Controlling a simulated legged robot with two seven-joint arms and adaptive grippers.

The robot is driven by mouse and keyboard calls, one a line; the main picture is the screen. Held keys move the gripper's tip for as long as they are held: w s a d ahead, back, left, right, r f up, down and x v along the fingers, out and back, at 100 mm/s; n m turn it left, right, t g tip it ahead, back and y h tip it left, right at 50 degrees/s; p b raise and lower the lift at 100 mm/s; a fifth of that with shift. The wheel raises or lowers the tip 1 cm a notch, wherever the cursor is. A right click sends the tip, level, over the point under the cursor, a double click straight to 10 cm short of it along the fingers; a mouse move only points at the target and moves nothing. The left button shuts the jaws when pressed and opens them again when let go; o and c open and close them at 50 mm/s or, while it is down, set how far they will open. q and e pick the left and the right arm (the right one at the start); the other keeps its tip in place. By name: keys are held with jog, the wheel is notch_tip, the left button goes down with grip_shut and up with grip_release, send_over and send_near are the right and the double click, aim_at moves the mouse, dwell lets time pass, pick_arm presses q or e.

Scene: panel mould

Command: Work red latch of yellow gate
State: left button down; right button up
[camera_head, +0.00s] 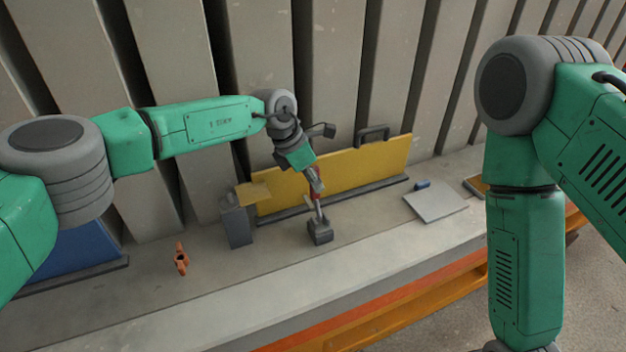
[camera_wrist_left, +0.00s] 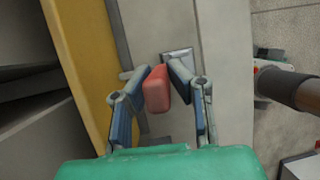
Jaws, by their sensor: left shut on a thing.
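The yellow gate (camera_head: 355,171) is a long upright panel with a dark handle on its top edge, standing on the bench in the head view. It shows as a yellow strip in the wrist view (camera_wrist_left: 82,60). The red latch (camera_wrist_left: 157,89) is a rounded red grip between the two blue-grey fingers of my left gripper (camera_wrist_left: 161,74). In the head view my left gripper (camera_head: 316,188) is shut on the latch's red end, in front of the gate. A thin rod runs down from there to a dark block (camera_head: 320,232) on the bench. My right gripper is out of the picture.
A grey post (camera_head: 236,224) stands at the gate's left end. An orange part (camera_head: 181,259) lies on the bench further left, near a blue panel (camera_head: 78,250). A grey plate (camera_head: 436,204) and a small blue piece (camera_head: 423,185) lie right. The bench's front strip is clear.

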pick_arm(q)
jog(key=shift+w, duration=0.1)
jog(key=c, duration=1.5)
grip_release()
jog(key=shift+c, duration=0.2)
jog(key=shift+w+f, duration=0.15)
jog(key=shift+a+r, duration=0.1)
jog(key=shift+r, duration=0.4)
jog(key=v, duration=1)
jog(key=shift+a+r, duration=0.2)
jog(key=shift+r, duration=0.15)
